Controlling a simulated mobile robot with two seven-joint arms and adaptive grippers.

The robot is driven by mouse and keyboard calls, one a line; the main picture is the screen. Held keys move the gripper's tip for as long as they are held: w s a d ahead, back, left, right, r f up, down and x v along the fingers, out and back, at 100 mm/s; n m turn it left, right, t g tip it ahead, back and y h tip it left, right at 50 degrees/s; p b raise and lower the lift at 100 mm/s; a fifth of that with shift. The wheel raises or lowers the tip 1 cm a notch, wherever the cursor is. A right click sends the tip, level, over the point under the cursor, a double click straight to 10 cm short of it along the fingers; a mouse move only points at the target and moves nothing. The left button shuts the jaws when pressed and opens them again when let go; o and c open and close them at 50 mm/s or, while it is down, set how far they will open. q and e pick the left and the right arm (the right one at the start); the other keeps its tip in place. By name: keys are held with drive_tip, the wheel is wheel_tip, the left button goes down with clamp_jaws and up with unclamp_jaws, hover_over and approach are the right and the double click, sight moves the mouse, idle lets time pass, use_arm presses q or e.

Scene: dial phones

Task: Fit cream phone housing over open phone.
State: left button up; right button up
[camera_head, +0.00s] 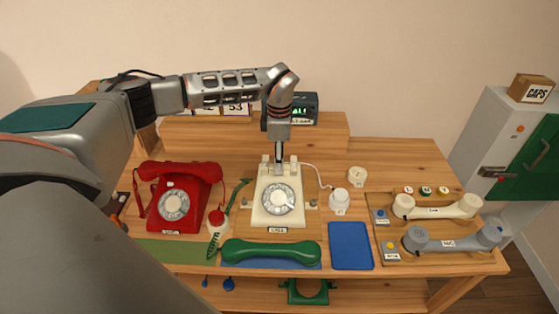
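The cream phone housing (264,212) stands upright at the middle of the table, with a round dial on its sloped front and cradle prongs on top. It appears seated on a wooden base with small side knobs; no open phone shows separately, and what lies under the housing is hidden. My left gripper (279,158) points straight down at the top of the housing, between the cradle prongs. Its fingers look narrow and close together from here, and I cannot tell whether they grip the housing. My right gripper is not in view.
A red phone (173,195) stands left. A green handset (271,252) lies in front, beside a blue mat (350,246). A white knobbed part (340,201) stands right of the housing. Cream (436,208) and grey (450,239) handsets lie at right. A raised shelf (333,133) is behind.

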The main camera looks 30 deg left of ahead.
use_arm(q)
wheel_tip(320, 180, up, 12)
idle(0.5)
drive_tip(key=shift+w, duration=0.1)
